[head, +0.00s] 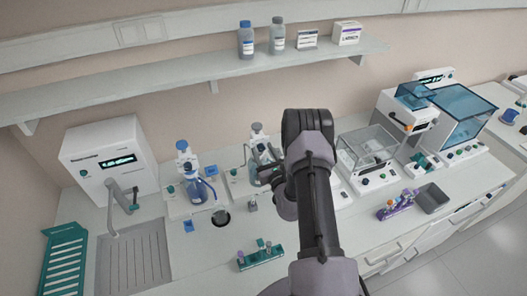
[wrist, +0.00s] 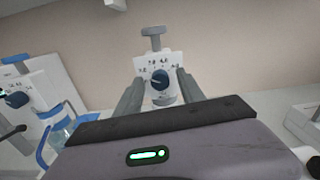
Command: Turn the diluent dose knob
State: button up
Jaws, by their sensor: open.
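A dark blue round dose knob (wrist: 160,79) sits on a white dial plate (wrist: 146,63) with printed numbers, on a grey-topped bottle dispenser. My gripper (wrist: 159,90) is open, with one finger on each side of this knob in the wrist view. I cannot tell whether the fingers touch it. The grey-topped dispenser (head: 257,130) is partly hidden behind my arm in the head view. A second, blue-topped dispenser (head: 184,148) stands to its left, and its own knob (wrist: 16,99) shows at the left of the wrist view. No label naming the diluent is readable.
A sink (head: 134,262) and a white machine (head: 105,160) lie to the left. A green tube rack (head: 262,257) stands near the bench front. A clear-lidded box (head: 368,147) stands right of my arm. A shelf (head: 190,82) with bottles runs above.

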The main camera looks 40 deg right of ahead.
grip_shut()
jog(key=m+b, duration=0.1)
jog(key=m, duration=0.2)
jog(key=shift+m, duration=0.4)
jog(key=m+b, duration=0.1)
jog(key=m, duration=0.2)
jog(key=shift+d+m, duration=0.1)
jog(key=shift+m, duration=0.2)
jog(key=m, duration=0.4)
jog(key=shift+m, duration=2.1)
